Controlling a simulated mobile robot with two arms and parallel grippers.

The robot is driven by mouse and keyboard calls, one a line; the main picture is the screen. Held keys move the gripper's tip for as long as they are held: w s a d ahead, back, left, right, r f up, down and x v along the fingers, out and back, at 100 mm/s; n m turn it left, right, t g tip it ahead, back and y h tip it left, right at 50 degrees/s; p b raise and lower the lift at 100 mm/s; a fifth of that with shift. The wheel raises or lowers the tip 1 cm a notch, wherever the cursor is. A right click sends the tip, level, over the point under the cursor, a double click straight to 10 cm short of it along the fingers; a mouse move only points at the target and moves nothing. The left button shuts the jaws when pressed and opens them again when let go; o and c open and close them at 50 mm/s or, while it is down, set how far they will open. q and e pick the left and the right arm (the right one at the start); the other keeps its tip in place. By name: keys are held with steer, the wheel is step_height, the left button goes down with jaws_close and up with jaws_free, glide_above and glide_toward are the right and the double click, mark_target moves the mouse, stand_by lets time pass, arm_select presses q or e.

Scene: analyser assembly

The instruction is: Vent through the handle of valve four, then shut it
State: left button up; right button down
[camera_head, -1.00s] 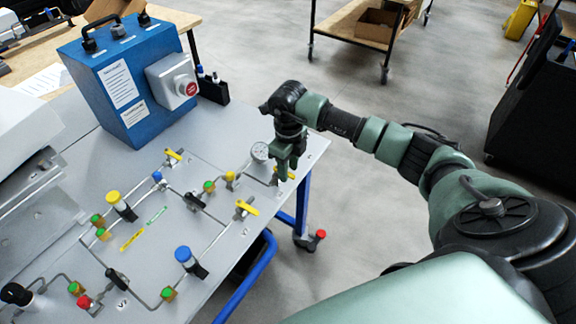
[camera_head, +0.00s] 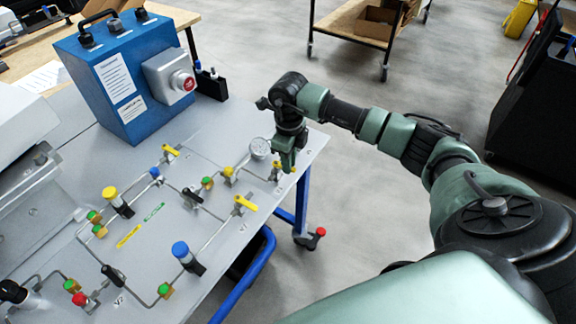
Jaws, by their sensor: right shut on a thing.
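The valve (camera_head: 276,174) at the right edge of the panel has a yellow handle (camera_head: 278,165), partly hidden by my right gripper. I cannot read its number here. My right gripper (camera_head: 287,162) points down at the valve and is shut on this handle. A round white gauge (camera_head: 260,147) stands just left of the gripper. Two other yellow-handled valves show, one (camera_head: 243,204) nearer the front edge and one (camera_head: 170,152) toward the blue box. My left gripper is not in view.
Thin pipes with coloured knobs, including a blue-topped one (camera_head: 183,252), cover the panel. The floor right of the table is open.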

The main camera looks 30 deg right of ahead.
steer(key=n+b, duration=0.1)
steer(key=w+d+n+b, duration=0.1)
steer(key=n+b, duration=0.1)
steer(key=shift+f+n, duration=0.15)
steer(key=shift+n, duration=0.15)
steer(key=n+b, duration=0.2)
steer(key=w+n+b, duration=0.1)
steer(key=n+b, duration=0.1)
steer(key=shift+w+d+n, duration=0.2)
steer(key=shift+d+n, duration=0.1)
steer(key=shift+d, duration=0.1)
steer(key=n+b, duration=0.1)
steer(key=w+n, duration=0.1)
steer(key=n, duration=0.1)
steer(key=shift+w+d+r+b, duration=0.1)
steer(key=shift+w+r+b, duration=0.1)
steer(key=shift+b, duration=0.15)
steer(key=shift+w+r+n+b, duration=0.1)
steer(key=shift+w+n+b, duration=0.25)
steer(key=shift+n, duration=0.9)
steer(key=shift+w+n+b, duration=0.35)
steer(key=shift+n, duration=0.9)
steer(key=shift+a, duration=0.2)
steer(key=c, duration=1.4)
jaws_free()
